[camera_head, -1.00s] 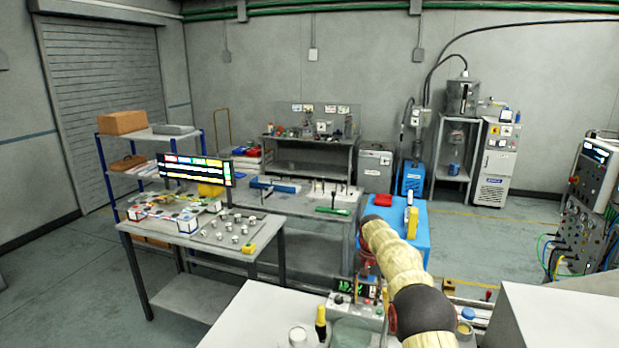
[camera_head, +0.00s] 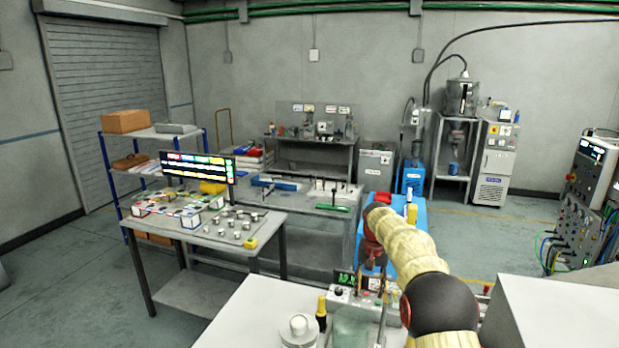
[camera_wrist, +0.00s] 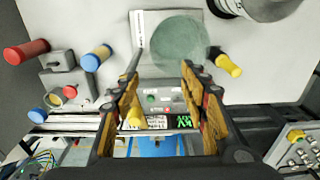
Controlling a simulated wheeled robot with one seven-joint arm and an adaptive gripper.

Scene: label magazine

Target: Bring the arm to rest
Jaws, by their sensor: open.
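My arm, in a cream sleeve with dark joints, reaches over the near white bench (camera_head: 250,318) in the head view. My gripper (camera_wrist: 160,72) is open and empty in the wrist view, its two fingers apart above a control box (camera_wrist: 160,98) with a green display (camera_wrist: 184,122). In the head view the control box (camera_head: 341,291) also shows, but I cannot make out the fingers there.
A yellow-handled tool (camera_wrist: 229,65) stands to the right of the disc. A grey block (camera_wrist: 70,88) and red (camera_wrist: 26,52) and blue (camera_wrist: 97,58) handles are on the left. A white round container (camera_head: 298,329) stands at the bench front. Floor (camera_head: 60,285) at left is open.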

